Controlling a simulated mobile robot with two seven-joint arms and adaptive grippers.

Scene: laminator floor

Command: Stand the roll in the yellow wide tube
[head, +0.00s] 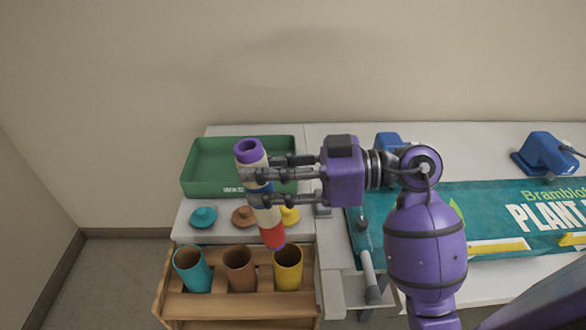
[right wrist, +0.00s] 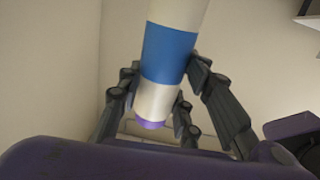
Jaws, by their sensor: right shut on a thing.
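My right gripper (head: 262,187) is shut on a banded roll (head: 268,216) with purple ends and cream, blue and red bands. The roll is held slightly tilted, its lower end a little above and left of the yellow wide tube's mouth in the head view. The yellow wide tube (head: 288,270) stands upright at the right of a wooden rack, its mouth open. In the right wrist view the roll (right wrist: 168,55) passes between the dark fingers (right wrist: 165,95), its blue band near them. My left gripper is not in view.
A teal tube (head: 192,270) and a brown tube (head: 240,270) stand left in the wooden rack (head: 235,307). Teal, brown and yellow caps lie behind them. A green tray (head: 200,165) is at the back. A banner (head: 480,215) covers the right table.

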